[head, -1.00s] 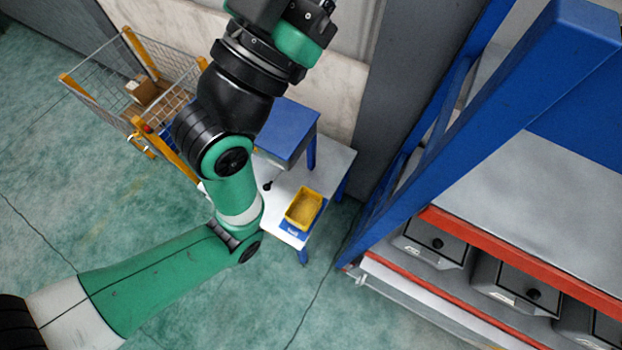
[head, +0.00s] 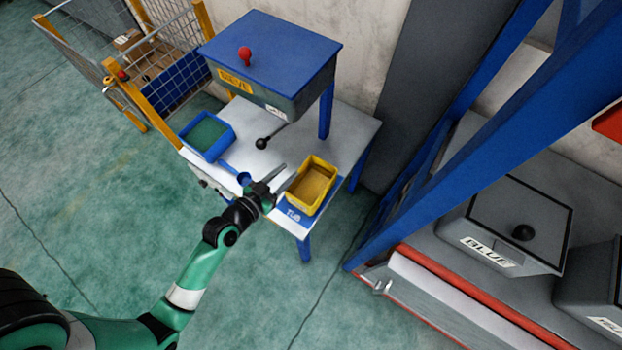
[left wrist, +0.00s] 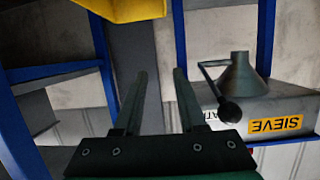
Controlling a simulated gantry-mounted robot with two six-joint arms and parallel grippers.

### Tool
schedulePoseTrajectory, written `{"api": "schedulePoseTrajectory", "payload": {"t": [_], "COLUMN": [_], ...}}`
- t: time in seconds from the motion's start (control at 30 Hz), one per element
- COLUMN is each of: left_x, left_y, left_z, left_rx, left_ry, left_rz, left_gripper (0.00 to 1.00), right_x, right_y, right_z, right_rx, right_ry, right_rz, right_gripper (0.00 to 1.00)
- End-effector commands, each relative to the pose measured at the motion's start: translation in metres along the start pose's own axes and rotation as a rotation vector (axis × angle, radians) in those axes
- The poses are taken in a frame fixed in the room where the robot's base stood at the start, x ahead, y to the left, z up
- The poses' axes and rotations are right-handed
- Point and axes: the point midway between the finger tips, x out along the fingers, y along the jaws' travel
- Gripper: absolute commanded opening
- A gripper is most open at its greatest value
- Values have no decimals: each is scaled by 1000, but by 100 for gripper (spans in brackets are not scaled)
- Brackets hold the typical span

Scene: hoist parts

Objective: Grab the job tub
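The job tub is a yellow open tub (head: 322,187) on the blue TUB mark (head: 294,215) at the front right of the small white table. Its yellow edge also shows at the top of the left wrist view (left wrist: 122,8). My left gripper (head: 281,177) is just left of the tub, close to its rim. The fingers are apart and empty in the left wrist view (left wrist: 158,75), pointing past the tub. I cannot tell if a finger touches the rim. My right gripper is not in view.
A sieve box with a blue lid (head: 272,50) and red knob stands on the table (head: 345,130). A blue tray (head: 207,137) and blue scoop (head: 236,174) lie left. A wire cart (head: 150,60) stands behind. A blue rack (head: 440,150) with grey BLUE bin (head: 500,225) is right.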

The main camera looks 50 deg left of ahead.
Motion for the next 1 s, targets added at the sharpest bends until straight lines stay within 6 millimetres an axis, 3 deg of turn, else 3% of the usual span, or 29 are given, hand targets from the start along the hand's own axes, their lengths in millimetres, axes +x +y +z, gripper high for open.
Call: {"api": "schedulePoseTrajectory", "payload": {"t": [0.03, 0.1, 0.17, 0.37, 0.63, 0.87, 1.0], "left_x": [-2, -9, -13, -10, 40, 50, 69], "left_y": [-3, -5, -6, -7, -8, -9, -12], "left_z": [47, 74, 84, 84, 90, 90, 94], "left_rx": [-15, -29, -37, -37, -37, -38, -38], "left_ry": [-41, -78, -95, -101, -100, -100, -98], "left_rz": [-13, -25, -29, -31, -30, -30, -31], "left_gripper": [40, 40, 40, 40, 40, 40, 40], "right_x": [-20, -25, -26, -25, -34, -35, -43], "right_y": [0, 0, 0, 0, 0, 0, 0], "right_z": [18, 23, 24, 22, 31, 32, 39], "right_rx": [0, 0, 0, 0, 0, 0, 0], "right_ry": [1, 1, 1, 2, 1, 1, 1], "right_rz": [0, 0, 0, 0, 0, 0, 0], "right_gripper": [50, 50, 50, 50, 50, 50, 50]}}
